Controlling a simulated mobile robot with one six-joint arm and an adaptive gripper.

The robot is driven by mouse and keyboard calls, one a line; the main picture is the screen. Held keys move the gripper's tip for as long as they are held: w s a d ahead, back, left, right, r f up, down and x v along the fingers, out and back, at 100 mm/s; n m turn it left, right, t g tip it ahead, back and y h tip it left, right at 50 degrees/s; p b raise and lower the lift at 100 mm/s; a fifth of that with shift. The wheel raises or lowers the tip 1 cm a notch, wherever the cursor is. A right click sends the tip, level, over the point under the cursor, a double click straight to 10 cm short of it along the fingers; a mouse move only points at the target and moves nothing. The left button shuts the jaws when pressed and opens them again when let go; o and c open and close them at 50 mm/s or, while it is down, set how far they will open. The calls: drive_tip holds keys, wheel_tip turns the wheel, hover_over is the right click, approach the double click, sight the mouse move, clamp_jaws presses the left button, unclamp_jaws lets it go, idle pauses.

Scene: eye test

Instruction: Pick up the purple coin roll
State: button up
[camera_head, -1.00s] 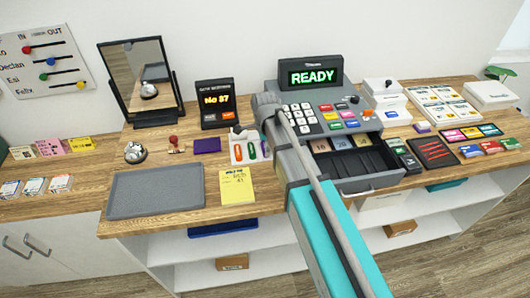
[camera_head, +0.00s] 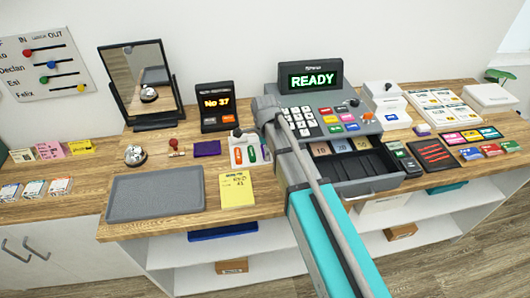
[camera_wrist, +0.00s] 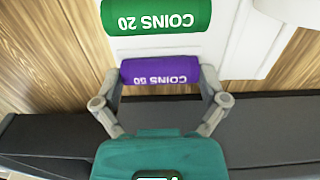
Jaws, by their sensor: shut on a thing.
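The purple coin roll (camera_wrist: 160,70), marked COINS 50, lies crosswise between the fingers of my gripper (camera_wrist: 162,83) in the wrist view. The fingers are shut on it, one at each end. I cannot tell whether it touches the white holder (camera_wrist: 150,43) behind it. A green coin roll (camera_wrist: 157,16), marked COINS 20, lies beyond it. My arm hides the purple roll and my fingers there.
The cash register (camera_head: 338,127) stands right beside the holder, its drawer (camera_head: 370,186) open. A yellow notepad (camera_head: 237,190) and a grey tray (camera_head: 155,205) lie to the left. A purple block (camera_head: 207,148) and a stamp (camera_head: 175,147) lie behind the tray.

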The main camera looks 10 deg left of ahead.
drive_tip(key=shift+r, duration=0.15)
wheel_tip(320, 180, up, 3)
drive_tip(key=p, duration=0.3)
drive_tip(key=s+d+r+p, duration=0.5)
drive_tip(key=s+r+p, duration=0.4)
drive_tip(key=s, duration=0.4)
drive_tip(key=shift+r+p, duration=0.3)
drive_tip(key=shift+p, duration=0.2)
drive_tip(key=shift+d, duration=0.1)
